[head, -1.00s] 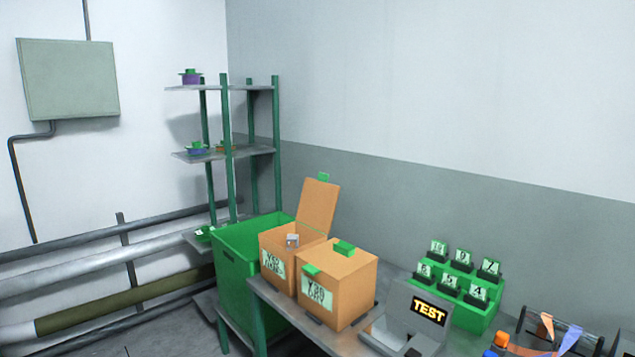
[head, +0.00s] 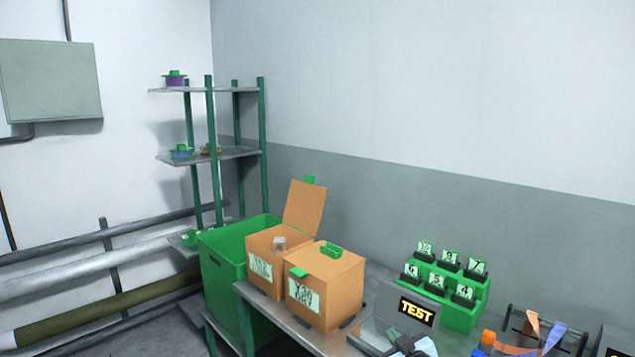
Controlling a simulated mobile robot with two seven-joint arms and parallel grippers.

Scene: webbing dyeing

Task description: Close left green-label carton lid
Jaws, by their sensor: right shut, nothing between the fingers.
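The left carton (head: 266,277) is an orange-brown box with a pale green label on its front. Its lid (head: 304,207) stands up at the back, tilted slightly, with a green tab (head: 310,180) at the top edge. A small pale grey item (head: 279,243) shows in the opening. The right carton (head: 335,292) beside it has its lid down, with a green piece on top. My right gripper (head: 398,340) is low at the bottom edge in front of the TEST device, shut and empty, well away from the cartons. My left gripper is not in view.
A tall green bin (head: 223,275) stands directly left of the cartons. The TEST device (head: 416,309) and a green rack of numbered cards (head: 462,303) are to the right on the table. A shelf unit (head: 211,160) stands behind the bin.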

